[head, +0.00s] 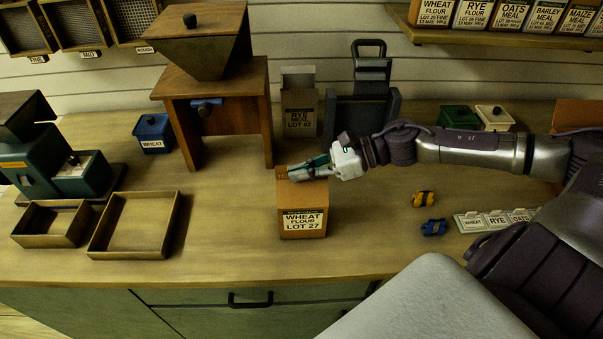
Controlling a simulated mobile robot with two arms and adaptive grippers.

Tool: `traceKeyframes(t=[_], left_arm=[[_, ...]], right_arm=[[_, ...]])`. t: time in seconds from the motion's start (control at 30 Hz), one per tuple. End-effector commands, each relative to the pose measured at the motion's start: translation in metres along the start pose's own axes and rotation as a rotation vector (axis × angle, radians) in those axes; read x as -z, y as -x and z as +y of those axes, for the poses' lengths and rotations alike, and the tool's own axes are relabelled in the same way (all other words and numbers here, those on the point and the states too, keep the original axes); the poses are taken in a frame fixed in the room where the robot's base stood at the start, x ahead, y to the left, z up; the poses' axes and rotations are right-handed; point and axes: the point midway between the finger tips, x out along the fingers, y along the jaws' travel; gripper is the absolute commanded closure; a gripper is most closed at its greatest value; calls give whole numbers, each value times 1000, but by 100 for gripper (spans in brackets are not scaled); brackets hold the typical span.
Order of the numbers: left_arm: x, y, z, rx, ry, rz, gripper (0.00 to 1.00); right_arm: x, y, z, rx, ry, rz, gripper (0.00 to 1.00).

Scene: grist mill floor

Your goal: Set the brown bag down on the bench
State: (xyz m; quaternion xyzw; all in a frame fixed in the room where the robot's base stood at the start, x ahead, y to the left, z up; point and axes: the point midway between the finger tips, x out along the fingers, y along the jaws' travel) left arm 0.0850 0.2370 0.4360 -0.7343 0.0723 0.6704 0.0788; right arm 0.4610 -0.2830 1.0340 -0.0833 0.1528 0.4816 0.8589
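The brown bag (302,222), labelled wheat flour lot 27, is upright near the middle of the bench (230,240). Its base looks to be at the bench top; I cannot tell whether a small gap is left under it. My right gripper (308,170) comes in from the right and lies across the top of the bag, its fingers closed on the folded top edge. The fingers hide part of that edge. My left gripper is not in view.
Behind stand a rye meal bag (299,112), a wooden hopper mill (212,90) and a blue wheat box (154,132). Two shallow trays (135,254) lie left. Yellow (423,199) and blue (434,228) clips and a label strip (470,223) lie right. Bench is clear left of the bag.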

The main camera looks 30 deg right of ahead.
Motion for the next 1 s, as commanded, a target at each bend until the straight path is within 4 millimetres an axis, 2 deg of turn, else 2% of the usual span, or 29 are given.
traceKeyframes(t=[0.4, 0.5, 0.6, 1.0], left_arm=[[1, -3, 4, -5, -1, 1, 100], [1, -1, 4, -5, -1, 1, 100], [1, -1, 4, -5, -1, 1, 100], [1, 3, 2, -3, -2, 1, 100]], right_arm=[[6, -2, 0, -1, 3, -2, 100], [6, -2, 0, -1, 2, 1, 81], [6, -2, 0, -1, 2, 1, 69], [3, 2, 0, -1, -1, 3, 69]])
